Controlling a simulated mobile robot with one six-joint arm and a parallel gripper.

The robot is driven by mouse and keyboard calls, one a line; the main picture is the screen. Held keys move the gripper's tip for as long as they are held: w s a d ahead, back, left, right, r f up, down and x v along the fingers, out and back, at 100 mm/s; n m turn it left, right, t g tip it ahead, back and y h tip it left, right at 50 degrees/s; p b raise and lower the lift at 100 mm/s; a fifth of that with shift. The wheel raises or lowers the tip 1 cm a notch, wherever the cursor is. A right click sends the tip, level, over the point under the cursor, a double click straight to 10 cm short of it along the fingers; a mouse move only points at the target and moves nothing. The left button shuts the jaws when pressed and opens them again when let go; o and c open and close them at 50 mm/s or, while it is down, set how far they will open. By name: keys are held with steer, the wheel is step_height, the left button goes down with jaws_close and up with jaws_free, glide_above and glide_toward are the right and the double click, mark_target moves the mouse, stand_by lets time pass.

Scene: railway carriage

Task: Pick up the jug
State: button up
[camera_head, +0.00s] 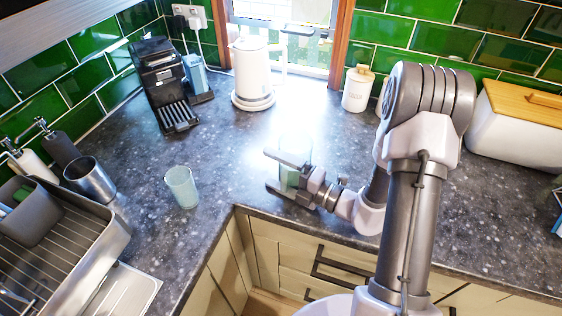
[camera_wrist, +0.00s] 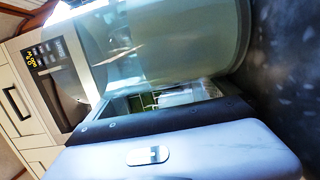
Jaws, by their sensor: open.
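A clear, pale green glass vessel, which looks like the jug (camera_head: 293,177), stands on the dark counter near its inner corner. My gripper (camera_head: 272,170) is open, with one finger on each side of it. Glare and the upper finger hide part of the vessel, and I cannot tell whether the fingers touch it. In the wrist view the same glass vessel (camera_wrist: 190,40) fills the upper middle, close to my gripper, appearing sideways because the camera is turned. Its handle and spout cannot be made out.
A pale blue-green tumbler (camera_head: 182,187) stands to the left. A white kettle (camera_head: 251,75), a black coffee machine (camera_head: 162,80) and a white lidded jar (camera_head: 357,90) stand behind. A metal cup (camera_head: 91,180) and dish rack (camera_head: 85,245) are at left, a bread bin (camera_head: 520,125) at right.

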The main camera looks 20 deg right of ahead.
steer(key=shift+s+d+r, duration=0.1)
steer(key=shift+s+d, duration=0.05)
steer(key=shift+s+d+r, duration=0.1)
steer(key=shift+s+d, duration=0.15)
steer(key=shift+c, duration=1.3)
steer(key=c, duration=1.7)
steer(key=shift+o, duration=0.2)
